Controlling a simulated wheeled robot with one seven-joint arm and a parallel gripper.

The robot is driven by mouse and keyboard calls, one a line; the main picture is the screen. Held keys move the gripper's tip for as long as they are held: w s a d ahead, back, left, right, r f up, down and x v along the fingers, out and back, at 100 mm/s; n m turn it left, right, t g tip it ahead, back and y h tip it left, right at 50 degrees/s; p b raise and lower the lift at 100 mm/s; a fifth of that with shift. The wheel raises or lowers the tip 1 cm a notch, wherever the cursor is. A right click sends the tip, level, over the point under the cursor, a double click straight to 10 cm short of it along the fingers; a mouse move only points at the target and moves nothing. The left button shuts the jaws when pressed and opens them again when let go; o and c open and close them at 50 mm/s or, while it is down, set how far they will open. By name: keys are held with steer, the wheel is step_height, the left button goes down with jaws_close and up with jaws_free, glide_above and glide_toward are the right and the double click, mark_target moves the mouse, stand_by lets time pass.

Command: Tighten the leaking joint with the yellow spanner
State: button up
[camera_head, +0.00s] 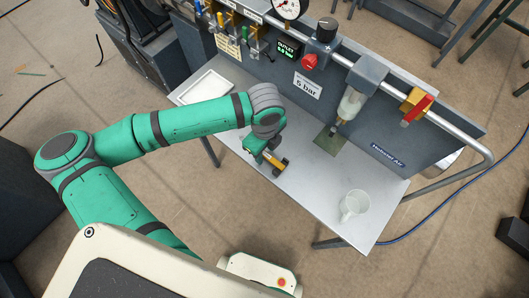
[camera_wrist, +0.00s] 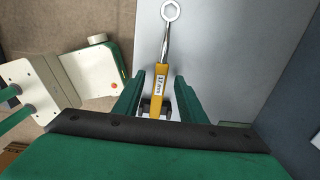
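The yellow spanner (camera_wrist: 159,88) lies along the table in the wrist view. Its bright ring end (camera_wrist: 170,11) points up the picture, and its yellow handle is labelled 17 mm. Dark blocks sit beside the handle's lower end. My gripper (camera_wrist: 160,78) has its green fingers on both sides of the handle, with narrow gaps showing, so it looks open. In the head view my gripper (camera_head: 257,146) is over the table and hides part of the spanner (camera_head: 272,157). A pale bowl-like fitting (camera_head: 351,103) hangs from the pipe, its metal lower end above a green mat (camera_head: 330,140). No leak is discernible.
A white mug (camera_head: 354,205) stands near the table's front right. A white tray (camera_head: 207,95) is at the left. The panel behind carries a gauge (camera_head: 287,8), a red knob (camera_head: 309,62), a 6 bar sign (camera_head: 307,86) and a red-handled valve (camera_head: 416,107).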

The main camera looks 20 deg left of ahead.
steer(key=shift+w, duration=0.15)
jaws_close()
steer(key=shift+a, duration=0.1)
